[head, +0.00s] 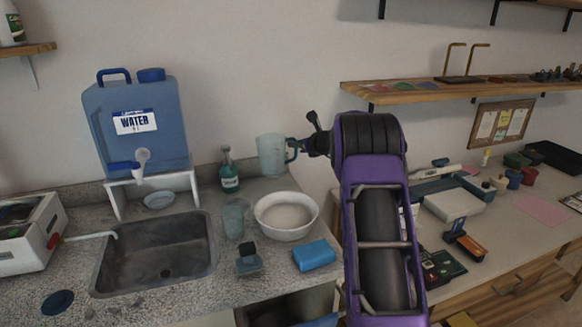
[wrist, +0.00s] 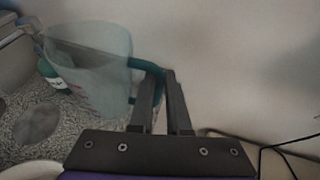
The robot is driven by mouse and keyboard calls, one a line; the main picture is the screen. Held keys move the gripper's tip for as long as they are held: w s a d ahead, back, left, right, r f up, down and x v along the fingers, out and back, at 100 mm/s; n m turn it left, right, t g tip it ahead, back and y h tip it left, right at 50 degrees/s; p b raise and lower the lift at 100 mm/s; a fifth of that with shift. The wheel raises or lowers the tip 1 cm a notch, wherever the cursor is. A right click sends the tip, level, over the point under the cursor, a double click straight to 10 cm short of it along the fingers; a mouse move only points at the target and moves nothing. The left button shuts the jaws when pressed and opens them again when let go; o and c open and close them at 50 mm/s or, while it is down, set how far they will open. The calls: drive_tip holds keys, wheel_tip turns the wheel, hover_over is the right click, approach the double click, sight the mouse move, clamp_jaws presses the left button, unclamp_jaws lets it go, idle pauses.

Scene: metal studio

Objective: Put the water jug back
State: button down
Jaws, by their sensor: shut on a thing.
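A translucent pale jug (head: 271,156) with a teal handle is near the back wall, above the right end of the sink counter. It looks about upright in the head view. My gripper (head: 299,147) is at its right side, shut on the handle. In the wrist view, the fingers (wrist: 160,84) pinch the teal handle, and the jug body (wrist: 92,65) is to their left. I cannot tell whether the jug's base touches the counter.
A white bowl (head: 286,230), a blue sponge (head: 314,255), a glass (head: 234,218) and a green bottle (head: 229,171) crowd the counter around the sink (head: 153,250). A wooden shelf (head: 430,95) juts from the wall at right. The right counter holds many tools.

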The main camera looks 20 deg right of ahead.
sight(296, 156)
drive_tip(key=shift+f+b, duration=0.4)
drive_tip(key=shift+f, duration=2.3)
drive_tip(key=shift+f, duration=0.2)
drive_tip(key=c, duration=0.9)
unclamp_jaws()
